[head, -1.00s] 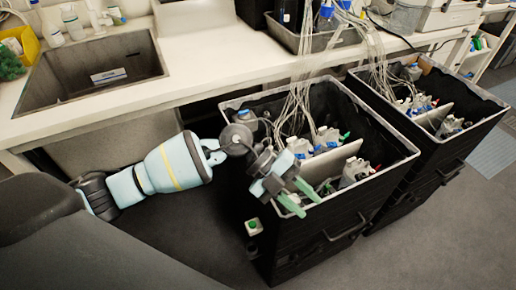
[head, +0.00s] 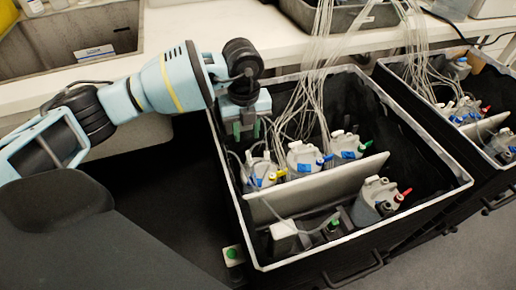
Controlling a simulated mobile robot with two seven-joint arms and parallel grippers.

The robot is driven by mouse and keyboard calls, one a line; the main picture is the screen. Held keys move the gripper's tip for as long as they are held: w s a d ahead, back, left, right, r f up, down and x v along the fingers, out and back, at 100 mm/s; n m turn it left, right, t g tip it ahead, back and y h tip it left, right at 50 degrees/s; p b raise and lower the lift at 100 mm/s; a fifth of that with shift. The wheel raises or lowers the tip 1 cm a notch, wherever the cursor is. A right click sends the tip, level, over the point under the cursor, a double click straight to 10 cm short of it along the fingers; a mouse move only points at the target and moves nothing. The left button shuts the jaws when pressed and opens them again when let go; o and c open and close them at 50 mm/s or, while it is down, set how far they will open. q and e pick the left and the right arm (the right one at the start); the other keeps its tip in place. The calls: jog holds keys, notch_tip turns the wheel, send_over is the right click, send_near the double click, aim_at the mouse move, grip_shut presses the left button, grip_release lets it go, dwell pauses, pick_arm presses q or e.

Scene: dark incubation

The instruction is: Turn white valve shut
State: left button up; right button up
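My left gripper (head: 247,131) hangs pointing down over the back left corner of the near black bin (head: 228,165). Its two green fingertips are apart with nothing seen between them. Below and right of it stand grey-white bottles with tubes and coloured valves: a left bottle (head: 259,171) with a yellow valve (head: 281,173), a middle bottle (head: 303,155) and a right bottle (head: 343,143) with blue ones. I cannot single out a white valve; the parts are small and tubing partly covers them. The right gripper is out of view.
A light divider (head: 320,186) crosses the bin. In front of it are a bottle with a red valve (head: 378,198) and a green-topped part (head: 333,226). Tubes (head: 318,70) hang down into the bin. A second bin (head: 420,72) stands right; a sink (head: 70,40) is back left.

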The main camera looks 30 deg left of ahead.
aim_at(249, 154)
pick_arm(q)
jog(key=shift+w+f, duration=0.4)
jog(key=shift+f, duration=0.3)
jog(key=shift+s+r, duration=0.1)
jog(key=shift+s, duration=0.05)
jog(key=shift+f+b, duration=0.65)
jog(key=shift+f, duration=3.25)
grip_shut()
